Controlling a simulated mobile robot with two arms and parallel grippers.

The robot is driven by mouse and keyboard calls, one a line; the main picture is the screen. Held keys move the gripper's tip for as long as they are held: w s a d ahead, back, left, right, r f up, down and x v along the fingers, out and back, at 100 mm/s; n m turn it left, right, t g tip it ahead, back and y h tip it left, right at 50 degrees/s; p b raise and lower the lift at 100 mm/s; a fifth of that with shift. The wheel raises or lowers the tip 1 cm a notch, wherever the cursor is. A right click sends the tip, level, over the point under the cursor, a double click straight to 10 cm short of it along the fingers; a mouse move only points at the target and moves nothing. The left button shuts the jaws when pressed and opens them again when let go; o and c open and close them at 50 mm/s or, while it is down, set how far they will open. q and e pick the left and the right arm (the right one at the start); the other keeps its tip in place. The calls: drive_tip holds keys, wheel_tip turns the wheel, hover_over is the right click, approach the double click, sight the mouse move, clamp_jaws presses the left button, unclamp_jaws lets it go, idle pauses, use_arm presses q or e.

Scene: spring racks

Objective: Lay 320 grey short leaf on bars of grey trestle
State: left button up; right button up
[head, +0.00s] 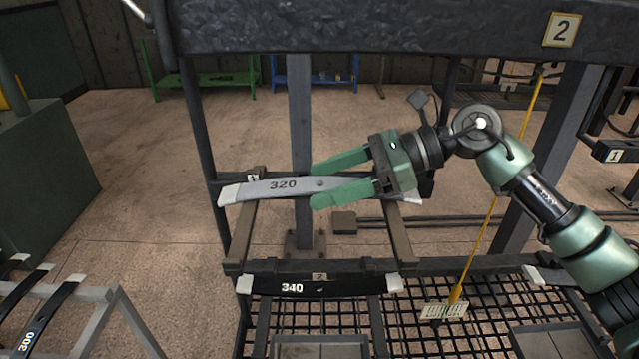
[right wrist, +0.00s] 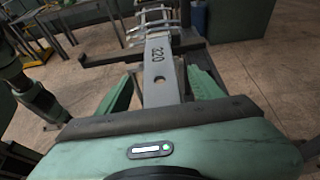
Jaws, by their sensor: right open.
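The grey short leaf marked 320 (head: 270,188), with pale ends, lies across two brown bars (head: 243,237) of the dark rack. My right gripper (head: 312,187) is open. Its green fingers lie on either side of the leaf, right of the number. In the right wrist view the leaf (right wrist: 160,75) runs between the fingers, showing its number and a hole. I cannot tell whether the fingers touch it. The grey trestle (head: 98,293) stands at the lower left, partly cut off, with dark leaves on it, one marked 300 (head: 28,338). My left gripper is not in view.
A black leaf marked 340 (head: 320,285) lies on the rack's lower level, above black mesh (head: 450,325). A dark beam (head: 400,27) with a "2" plate crosses the top. A yellow cord (head: 490,215) hangs at right. Floor is clear between trestle and rack.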

sight(329, 183)
clamp_jaws()
drive_tip(key=shift+w+r, duration=0.1)
drive_tip(key=shift+r, duration=0.1)
drive_tip(key=shift+r+b, duration=0.5)
drive_tip(key=shift+r, duration=0.35)
drive_tip(key=shift+r+b, duration=0.35)
drive_tip(key=shift+r, duration=0.5)
drive_tip(key=s+a+b, duration=0.2)
drive_tip(key=s+a, duration=0.2)
drive_tip(key=a, duration=0.4)
drive_tip(key=s+a+b, duration=0.3)
drive_tip(key=s+a, duration=0.2)
drive_tip(key=a, duration=0.2)
drive_tip(key=shift+a, duration=0.35)
